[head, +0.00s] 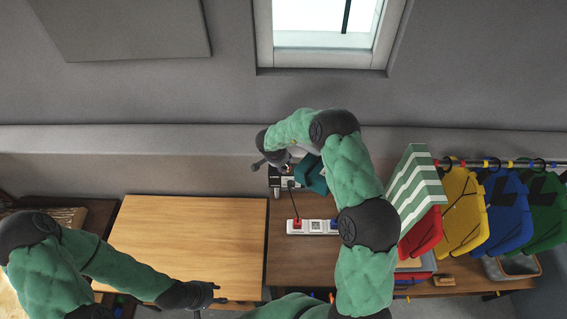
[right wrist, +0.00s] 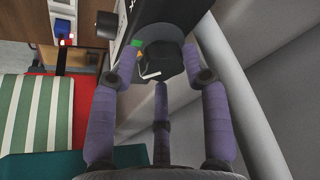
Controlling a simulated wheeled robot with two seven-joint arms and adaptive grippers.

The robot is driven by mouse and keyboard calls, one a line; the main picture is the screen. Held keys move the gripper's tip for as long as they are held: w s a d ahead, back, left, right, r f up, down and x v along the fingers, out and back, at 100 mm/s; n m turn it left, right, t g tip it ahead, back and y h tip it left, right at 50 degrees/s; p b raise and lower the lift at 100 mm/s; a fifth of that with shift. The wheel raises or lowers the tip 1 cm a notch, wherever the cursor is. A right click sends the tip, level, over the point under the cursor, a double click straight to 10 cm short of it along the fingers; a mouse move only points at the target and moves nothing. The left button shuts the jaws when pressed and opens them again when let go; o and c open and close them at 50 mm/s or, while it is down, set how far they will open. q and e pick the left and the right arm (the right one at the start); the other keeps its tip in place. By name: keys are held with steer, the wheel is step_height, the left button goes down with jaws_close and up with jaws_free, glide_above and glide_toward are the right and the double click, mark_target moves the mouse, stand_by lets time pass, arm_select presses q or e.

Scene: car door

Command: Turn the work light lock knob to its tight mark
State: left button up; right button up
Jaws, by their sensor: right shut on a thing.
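The dark lock knob (right wrist: 163,60) sits in the middle of the right wrist view, on a dark round body of the work light. A pale bent line shows on the knob's lower left side. A small green mark (right wrist: 137,43) lies at its upper left, apart from the line. My right gripper (right wrist: 157,68) has its purple fingers around the knob and is shut on it. In the head view my right gripper (head: 268,155) is at the back, by the wall, and the arm hides most of the lamp. My left gripper (head: 208,294) is over the wooden table's front edge; its fingers are too small to judge.
A bare wooden table top (head: 190,240) is left of centre. A power strip (head: 315,226) with a red plug lies on the brown bench. A striped green-white cloth (head: 415,190) and red, yellow, blue and green hanging pieces crowd the right. The grey wall is close behind the knob.

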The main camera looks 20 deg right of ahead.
steer(key=shift+s+a+f, duration=0.25)
steer(key=shift+a+f, duration=0.15)
steer(key=shift+f, duration=0.05)
steer(key=o, duration=1.1)
steer(key=shift+c, duration=0.2)
steer(key=shift+w+r, duration=0.15)
steer(key=shift+d+r, duration=0.15)
steer(key=shift+w+r, duration=0.1)
steer(key=v, duration=1.2)
